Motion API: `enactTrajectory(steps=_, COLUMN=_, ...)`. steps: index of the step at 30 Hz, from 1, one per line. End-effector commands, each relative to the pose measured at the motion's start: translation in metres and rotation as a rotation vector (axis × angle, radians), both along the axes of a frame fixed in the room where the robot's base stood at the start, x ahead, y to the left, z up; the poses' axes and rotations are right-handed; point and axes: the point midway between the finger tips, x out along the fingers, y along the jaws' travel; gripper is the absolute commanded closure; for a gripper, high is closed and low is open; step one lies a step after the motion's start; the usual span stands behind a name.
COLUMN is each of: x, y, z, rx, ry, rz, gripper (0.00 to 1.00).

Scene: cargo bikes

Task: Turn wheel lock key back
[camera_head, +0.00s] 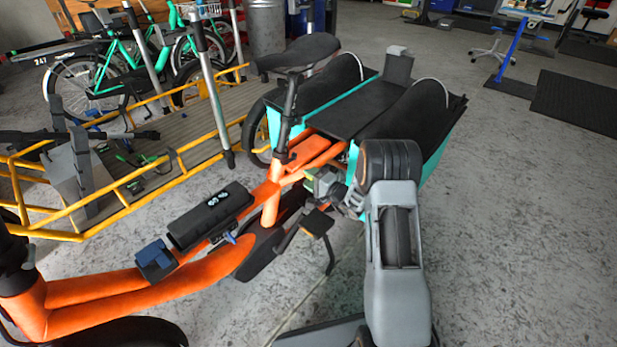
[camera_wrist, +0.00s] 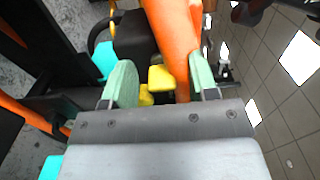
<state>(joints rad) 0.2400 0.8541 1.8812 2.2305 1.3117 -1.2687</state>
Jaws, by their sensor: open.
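My gripper (camera_wrist: 162,80) is open in the wrist view, with its two pale green fingers apart. A small yellow piece (camera_wrist: 161,77), which looks like the wheel lock key, shows between the fingers, apart from both as far as I can see. Another yellow bit (camera_wrist: 146,95) lies just below it. An orange frame tube (camera_wrist: 170,35) runs down between the fingers, close to the right one. In the head view my gripper (camera_head: 322,183) is beside the orange cargo bike (camera_head: 272,195), below its saddle. The lock and key are not clear there.
The black saddle (camera_head: 298,52) stands above my gripper's area. Turquoise and black cargo boxes (camera_head: 432,120) are behind it. A yellow-railed cargo bike (camera_head: 125,185) stands at the left. The grey floor (camera_head: 520,220) at the right is clear.

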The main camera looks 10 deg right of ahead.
Motion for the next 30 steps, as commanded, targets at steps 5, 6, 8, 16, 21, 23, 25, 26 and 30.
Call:
enactTrajectory(steps=5, x=-0.023, y=-0.018, z=0.003, rx=0.002, ry=0.003, rz=-0.005, gripper=0.47)
enactTrajectory(steps=6, x=-0.029, y=-0.023, z=0.003, rx=0.002, ry=0.002, rz=-0.006, gripper=0.47)
enactTrajectory(steps=8, x=-0.04, y=-0.031, z=0.003, rx=0.002, ry=0.003, rz=-0.005, gripper=0.47)
enactTrajectory(steps=16, x=-0.082, y=-0.06, z=0.002, rx=0.002, ry=0.002, rz=-0.005, gripper=0.47)
enactTrajectory(steps=21, x=-0.098, y=-0.072, z=0.001, rx=0.002, ry=0.001, rz=-0.002, gripper=0.47)
enactTrajectory(steps=23, x=-0.102, y=-0.074, z=0.001, rx=0.001, ry=0.0, rz=-0.003, gripper=0.47)
enactTrajectory(steps=25, x=-0.105, y=-0.076, z=0.001, rx=0.001, ry=0.0, rz=-0.001, gripper=0.47)
enactTrajectory(steps=26, x=-0.105, y=-0.077, z=0.001, rx=0.001, ry=-0.001, rz=-0.001, gripper=0.47)
enactTrajectory(steps=30, x=-0.107, y=-0.078, z=0.0, rx=0.001, ry=-0.001, rz=0.0, gripper=0.47)
